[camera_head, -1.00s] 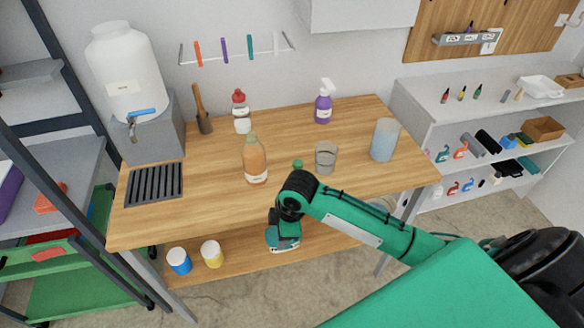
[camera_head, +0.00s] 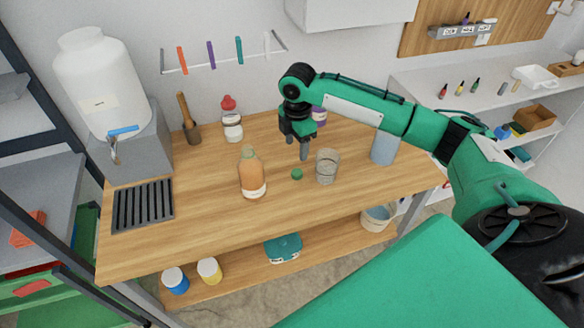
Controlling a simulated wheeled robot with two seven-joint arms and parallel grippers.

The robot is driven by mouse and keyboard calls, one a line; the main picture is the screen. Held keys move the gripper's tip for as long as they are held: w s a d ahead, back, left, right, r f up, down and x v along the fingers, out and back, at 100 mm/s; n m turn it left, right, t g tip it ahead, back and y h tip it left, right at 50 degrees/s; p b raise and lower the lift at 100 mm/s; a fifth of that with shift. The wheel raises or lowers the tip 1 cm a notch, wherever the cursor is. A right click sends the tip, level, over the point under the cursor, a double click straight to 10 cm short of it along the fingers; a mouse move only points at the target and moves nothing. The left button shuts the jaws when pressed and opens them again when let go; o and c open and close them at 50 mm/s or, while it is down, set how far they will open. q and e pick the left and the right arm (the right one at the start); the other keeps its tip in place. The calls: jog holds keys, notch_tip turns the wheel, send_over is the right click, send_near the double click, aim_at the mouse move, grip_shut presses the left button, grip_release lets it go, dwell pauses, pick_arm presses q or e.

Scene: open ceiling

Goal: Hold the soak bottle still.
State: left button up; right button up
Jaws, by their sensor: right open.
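A bottle with orange contents and a pale label (camera_head: 251,176) stands upright on the wooden table (camera_head: 205,235); its label is too small to read, so I cannot confirm that it is the soak bottle. My right gripper (camera_head: 304,155) points down above the table, to the right of and apart from this bottle. It is open, with nothing seen between its fingers. A small green cap (camera_head: 297,174) lies on the table just below it. My left gripper is out of view.
A clear glass (camera_head: 327,166) stands close right of the gripper, with a blue cylinder (camera_head: 384,149) farther right. The table's front left is clear.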

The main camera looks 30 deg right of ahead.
jog(key=shift+w+d+r, duration=0.5)
jog(key=shift+d+r, duration=0.2)
jog(key=p, duration=0.2)
send_over(298, 173)
notch_tip(298, 173, down, 8)
jog(key=shift+r, duration=0.2)
jog(key=shift+f, duration=0.55)
